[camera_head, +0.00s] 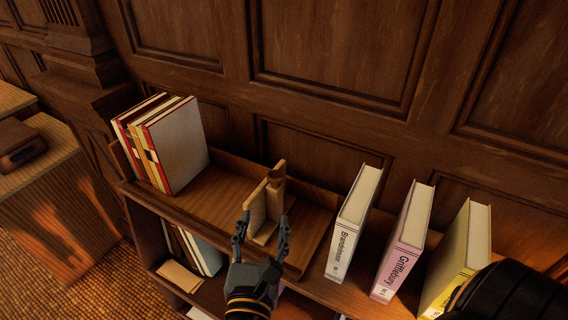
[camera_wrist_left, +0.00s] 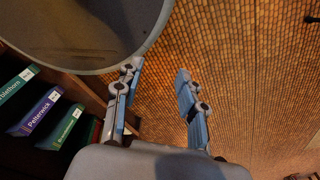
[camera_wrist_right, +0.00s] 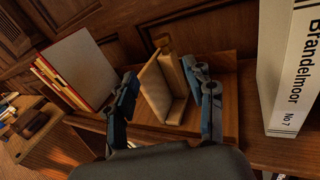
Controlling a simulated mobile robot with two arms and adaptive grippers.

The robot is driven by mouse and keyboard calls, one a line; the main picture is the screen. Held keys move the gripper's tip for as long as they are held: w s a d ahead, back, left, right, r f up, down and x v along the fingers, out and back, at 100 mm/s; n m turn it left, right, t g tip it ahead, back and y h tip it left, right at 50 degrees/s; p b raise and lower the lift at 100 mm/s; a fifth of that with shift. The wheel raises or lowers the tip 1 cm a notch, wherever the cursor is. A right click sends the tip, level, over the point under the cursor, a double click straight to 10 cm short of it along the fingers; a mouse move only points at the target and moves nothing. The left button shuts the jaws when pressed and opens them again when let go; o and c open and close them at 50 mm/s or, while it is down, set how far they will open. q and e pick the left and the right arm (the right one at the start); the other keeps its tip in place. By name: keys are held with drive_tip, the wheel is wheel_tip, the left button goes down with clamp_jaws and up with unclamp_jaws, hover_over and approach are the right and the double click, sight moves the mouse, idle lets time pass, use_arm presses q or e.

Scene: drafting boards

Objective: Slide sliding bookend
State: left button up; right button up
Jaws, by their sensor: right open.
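The sliding bookend (camera_head: 257,207) is a light wooden upright plate with a base and a block behind it. It stands in a shallow wooden tray on top of the shelf, and it also shows in the right wrist view (camera_wrist_right: 154,90). My right gripper (camera_head: 264,219) is open at the tray's front, with its fingertips on either side of the bookend's near part. In the right wrist view my right gripper (camera_wrist_right: 162,76) frames the upright plate; contact cannot be told. My left gripper (camera_wrist_left: 155,72) is open and empty above the tiled floor, beside the shelf.
Several red, cream and yellow books (camera_head: 180,147) stand at the tray's left end, with bare tray between them and the bookend. A white book (camera_head: 345,243), a pink book (camera_head: 404,252) and a yellow book (camera_head: 456,267) stand right of the tray. A panelled wall rises behind.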

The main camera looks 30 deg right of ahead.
sight(274, 180)
drive_tip(key=shift+n, duration=0.4)
drive_tip(key=p+x, duration=0.1)
drive_tip(key=x, duration=0.2)
drive_tip(key=r+p+x, duration=0.1)
drive_tip(key=x, duration=0.3)
drive_tip(key=p+x, duration=0.1)
drive_tip(key=x, duration=0.3)
drive_tip(key=shift+d+r, duration=0.2)
drive_tip(key=shift+d, duration=0.1)
drive_tip(key=shift+x, duration=0.8)
use_arm(q)
wheel_tip(274, 180, up, 3)
drive_tip(key=shift+r, duration=0.2)
use_arm(e)
drive_tip(key=shift+f, duration=0.15)
use_arm(q)
drive_tip(key=shift+s, duration=0.1)
use_arm(e)
clamp_jaws()
